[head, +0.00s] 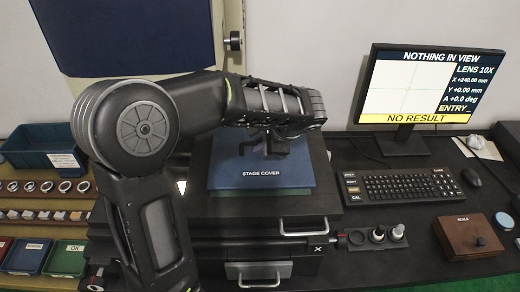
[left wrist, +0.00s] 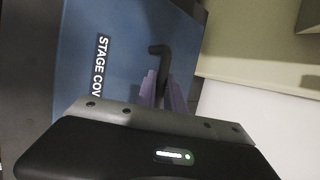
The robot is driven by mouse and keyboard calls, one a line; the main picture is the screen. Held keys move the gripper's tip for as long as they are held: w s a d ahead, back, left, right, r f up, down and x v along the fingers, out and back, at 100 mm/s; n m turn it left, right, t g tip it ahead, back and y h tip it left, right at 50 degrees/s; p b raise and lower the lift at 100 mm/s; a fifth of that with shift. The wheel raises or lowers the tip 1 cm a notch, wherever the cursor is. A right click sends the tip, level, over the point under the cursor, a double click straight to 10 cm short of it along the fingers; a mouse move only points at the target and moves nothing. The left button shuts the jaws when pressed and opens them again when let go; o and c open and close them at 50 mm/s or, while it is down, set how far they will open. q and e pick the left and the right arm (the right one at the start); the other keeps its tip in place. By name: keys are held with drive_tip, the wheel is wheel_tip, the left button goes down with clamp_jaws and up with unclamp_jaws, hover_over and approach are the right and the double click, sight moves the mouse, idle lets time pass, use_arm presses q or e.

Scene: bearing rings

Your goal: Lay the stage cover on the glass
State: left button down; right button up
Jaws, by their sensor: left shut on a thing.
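The cover looks level over the dark measuring stage (head: 210,205). The glass under it is hidden, and I cannot tell whether the cover touches it. My right gripper is not in view.
A monitor (head: 425,90) reads "NOTHING IN VIEW" and "NO RESULT". At left are a blue bin (head: 40,140), rows of rings (head: 45,187) and small coloured trays (head: 66,257).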

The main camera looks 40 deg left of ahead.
use_arm(q)
drive_tip(key=shift+f, duration=1.2)
drive_tip(key=shift+f, duration=0.1)
drive_tip(key=c, duration=1.5)
unclamp_jaws()
drive_tip(key=shift+f, duration=0.1)
drive_tip(key=shift+o, duration=0.2)
drive_tip(key=v, duration=1.2)
drive_tip(key=shift+b, duration=0.45)
